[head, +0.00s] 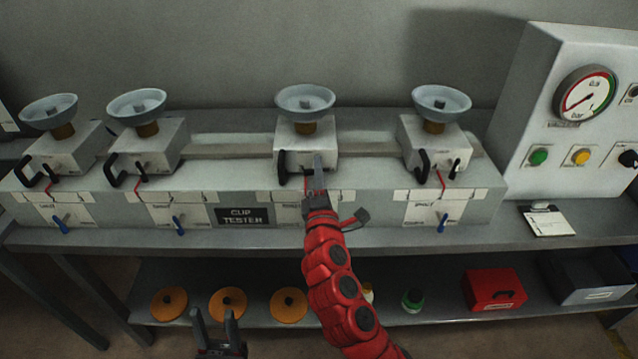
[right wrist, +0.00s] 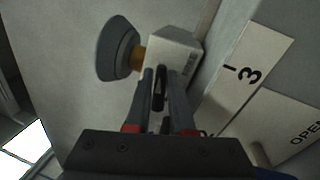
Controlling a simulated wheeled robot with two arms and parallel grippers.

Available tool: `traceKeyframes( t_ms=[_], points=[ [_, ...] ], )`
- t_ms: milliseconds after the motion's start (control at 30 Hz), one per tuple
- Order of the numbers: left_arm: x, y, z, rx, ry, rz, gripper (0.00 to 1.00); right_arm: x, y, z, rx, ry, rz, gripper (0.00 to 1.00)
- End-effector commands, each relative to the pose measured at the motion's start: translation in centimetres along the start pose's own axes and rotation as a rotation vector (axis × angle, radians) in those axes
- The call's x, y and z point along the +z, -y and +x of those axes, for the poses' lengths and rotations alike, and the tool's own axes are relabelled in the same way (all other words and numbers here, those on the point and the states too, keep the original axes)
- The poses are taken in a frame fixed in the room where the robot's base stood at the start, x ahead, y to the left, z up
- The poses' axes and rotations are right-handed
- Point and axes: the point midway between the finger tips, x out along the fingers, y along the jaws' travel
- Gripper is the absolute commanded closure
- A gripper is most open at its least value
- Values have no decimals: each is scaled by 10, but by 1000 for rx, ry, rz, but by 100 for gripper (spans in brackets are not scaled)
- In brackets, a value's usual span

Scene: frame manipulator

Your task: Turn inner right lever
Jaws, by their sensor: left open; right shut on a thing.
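The inner right unit is the third white box (head: 305,143) from the left, with a grey cup on top; it also shows in the right wrist view (right wrist: 180,50). My right gripper (head: 318,175) is at the right part of this box's front. In the right wrist view, my right gripper (right wrist: 160,80) has its fingers shut on a short black lever (right wrist: 158,98) beside the box. A larger black handle (head: 281,167) hangs at the box's left. My left gripper (head: 218,325) is open and empty, low in front of the bench. My right arm hides the panel below the box.
Similar units stand to the left (head: 148,145) and right (head: 432,140), with black handles and blue switches (head: 442,222). A gauge panel (head: 540,110) stands at far right. Orange discs (head: 228,303) and a red box (head: 494,289) lie on the lower shelf.

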Motion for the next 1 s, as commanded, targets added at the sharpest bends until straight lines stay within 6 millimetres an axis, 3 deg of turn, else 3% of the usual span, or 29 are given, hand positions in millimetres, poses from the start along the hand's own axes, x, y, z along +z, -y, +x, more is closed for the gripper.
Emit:
traceKeyframes(
  t_ms=[33, 300, 933, 967, 1000],
  points=[
    [2, -1, -12, 0, 0, 0, 51, -1, 7, -1, 0, 5, 31, 100],
    [5, -2, -30, 0, 0, 0, 51, -1, 5, -1, -1, 31, 153, 100],
    [6, -2, -35, 0, 0, 0, 51, 0, 4, -1, -4, 39, 199, 100],
    [6, -2, -35, 0, 0, 0, 51, 0, 4, -1, -4, 39, 199, 77],
    [6, -2, -35, 0, 0, 0, 51, 0, 4, -1, -4, 39, 199, 70]
  ],
)
